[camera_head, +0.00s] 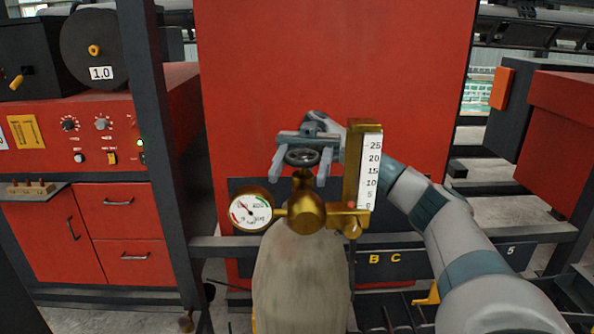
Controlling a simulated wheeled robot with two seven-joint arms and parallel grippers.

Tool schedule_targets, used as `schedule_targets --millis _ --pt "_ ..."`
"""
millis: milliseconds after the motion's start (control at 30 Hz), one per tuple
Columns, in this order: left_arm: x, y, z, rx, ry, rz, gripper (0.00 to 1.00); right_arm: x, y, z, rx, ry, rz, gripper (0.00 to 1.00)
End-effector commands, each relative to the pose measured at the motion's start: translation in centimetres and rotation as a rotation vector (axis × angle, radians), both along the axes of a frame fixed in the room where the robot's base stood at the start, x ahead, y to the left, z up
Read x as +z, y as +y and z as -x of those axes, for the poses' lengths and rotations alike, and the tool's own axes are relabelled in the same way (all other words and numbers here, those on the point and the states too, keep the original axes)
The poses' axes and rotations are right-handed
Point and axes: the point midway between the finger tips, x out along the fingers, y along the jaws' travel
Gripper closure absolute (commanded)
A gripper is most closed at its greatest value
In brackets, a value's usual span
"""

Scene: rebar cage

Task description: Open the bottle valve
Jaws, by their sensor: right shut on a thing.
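The grey gas bottle (300,282) stands upright in the middle of the head view. On its top is a brass regulator (305,212) with a round pressure gauge (250,211) on its left and a flow scale (369,170) on its right. The dark round bottle valve handwheel (302,157) sits above the brass body. My right gripper (304,172) comes in from the right behind the flow scale. Its two fingers stand at either side of the handwheel and are shut on it. My left gripper is not in view.
A red cabinet (330,60) stands close behind the bottle. A dark upright post (150,120) is left of it. A red control unit (80,132) with knobs and drawers stands at the left. A dark rail marked B C (385,259) runs behind the bottle.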

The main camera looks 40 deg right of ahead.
Motion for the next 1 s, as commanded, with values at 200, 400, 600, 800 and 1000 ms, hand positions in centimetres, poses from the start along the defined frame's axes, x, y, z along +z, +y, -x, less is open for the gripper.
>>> schedule_targets --millis 200,400,600,800,1000 --pt "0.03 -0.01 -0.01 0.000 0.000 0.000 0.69 0.14 -0.04 0.00 0.004 -0.001 -0.002 0.69" --pt "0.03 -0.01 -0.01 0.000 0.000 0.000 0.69 0.15 -0.04 0.00 0.003 -0.001 -0.002 0.38" --pt "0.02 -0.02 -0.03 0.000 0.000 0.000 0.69 0.08 -0.03 0.00 0.003 -0.001 -0.002 0.28" --pt "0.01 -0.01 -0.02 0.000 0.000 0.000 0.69 0.04 -0.01 0.01 0.003 0.000 -0.001 0.28" --pt "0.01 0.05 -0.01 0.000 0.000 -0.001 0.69 0.03 0.17 -0.01 0.002 0.000 -0.001 0.28"
